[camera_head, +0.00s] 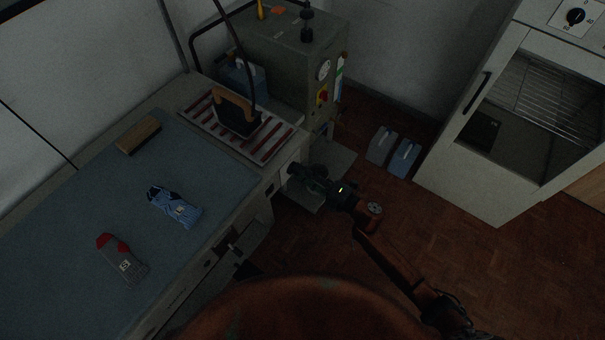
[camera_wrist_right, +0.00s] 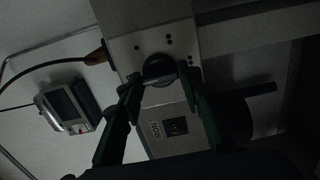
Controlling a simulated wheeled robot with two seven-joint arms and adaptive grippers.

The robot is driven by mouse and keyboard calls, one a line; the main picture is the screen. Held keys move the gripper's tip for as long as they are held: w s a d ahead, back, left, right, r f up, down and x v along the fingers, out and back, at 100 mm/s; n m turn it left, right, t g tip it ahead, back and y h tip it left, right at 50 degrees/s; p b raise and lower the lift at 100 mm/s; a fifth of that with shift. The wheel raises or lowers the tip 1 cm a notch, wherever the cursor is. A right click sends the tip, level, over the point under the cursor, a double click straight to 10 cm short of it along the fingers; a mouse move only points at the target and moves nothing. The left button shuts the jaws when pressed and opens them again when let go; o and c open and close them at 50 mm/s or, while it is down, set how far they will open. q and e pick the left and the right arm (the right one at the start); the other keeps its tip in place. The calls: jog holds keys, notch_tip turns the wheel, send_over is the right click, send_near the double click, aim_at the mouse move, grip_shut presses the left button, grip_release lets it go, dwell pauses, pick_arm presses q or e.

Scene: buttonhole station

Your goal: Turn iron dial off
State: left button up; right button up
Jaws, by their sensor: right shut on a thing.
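The iron dial (camera_wrist_right: 158,70) is a round black knob on a pale panel, seen in the right wrist view. A box below it in that view carries an upside-down IRON label (camera_wrist_right: 155,131). My right gripper (camera_wrist_right: 160,80) has a finger on each side of the dial and is shut on it. In the head view my right gripper (camera_head: 296,170) is at the table's right end, below the grey machine, and the dial itself is hidden there. The iron (camera_head: 237,113), dark with a wooden handle, stands on a red-and-white striped board (camera_head: 204,128). My left gripper is not in view.
The grey machine (camera_head: 290,65) stands behind the table end. The table's blue mat (camera_head: 80,215) bears two folded garments (camera_head: 175,206) and a wooden block (camera_head: 139,134). Two containers (camera_head: 404,157) stand on the floor beside a white oven cabinet (camera_head: 490,125). Open floor lies at right.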

jog(key=shift+f, duration=0.1)
jog(key=o, duration=1.1)
jog(key=shift+o, duration=0.2)
jog(key=v, duration=1.2)
